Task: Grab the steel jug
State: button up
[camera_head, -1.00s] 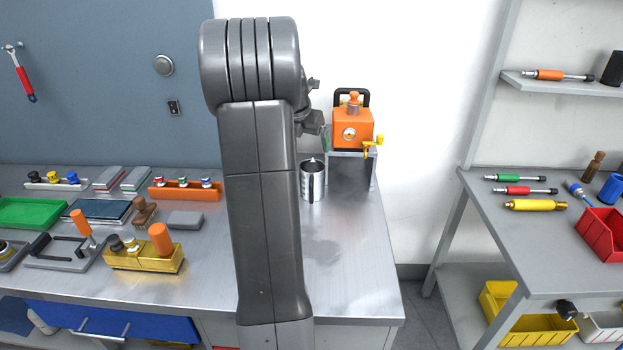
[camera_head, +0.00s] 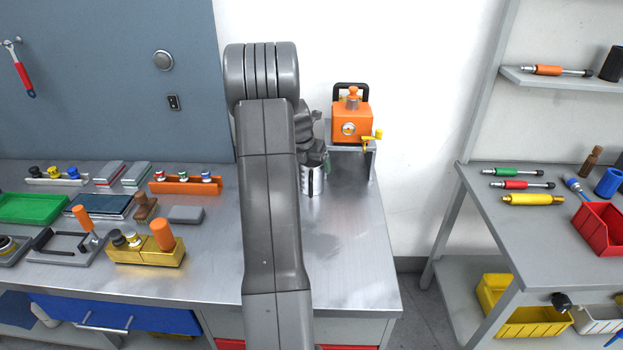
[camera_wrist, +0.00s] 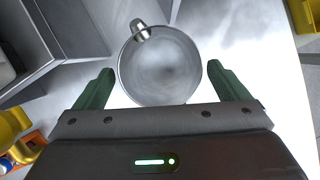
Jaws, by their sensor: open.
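The steel jug (camera_head: 312,180) stands upright on the metal bench, just right of my arm in the head view. In the wrist view I look down into the open top of the jug (camera_wrist: 160,66), with a shiny spout or handle part at its upper left rim. My gripper (camera_wrist: 163,84) is open, its two green fingers on either side of the jug's near part. I cannot tell whether either finger touches it. In the head view my gripper (camera_head: 314,158) is at the jug's top, partly hidden by my arm.
An orange machine (camera_head: 352,124) with a yellow tap stands on a metal stand behind the jug. Left of my arm, the bench holds a gold block (camera_head: 146,255), an orange rack (camera_head: 186,186) and trays. The bench (camera_head: 350,265) in front of the jug is clear.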

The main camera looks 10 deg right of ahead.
jog(key=shift+f, duration=0.25)
jog(key=c, duration=1.2)
jog(key=shift+c, duration=0.9)
jog(key=shift+r, duration=0.15)
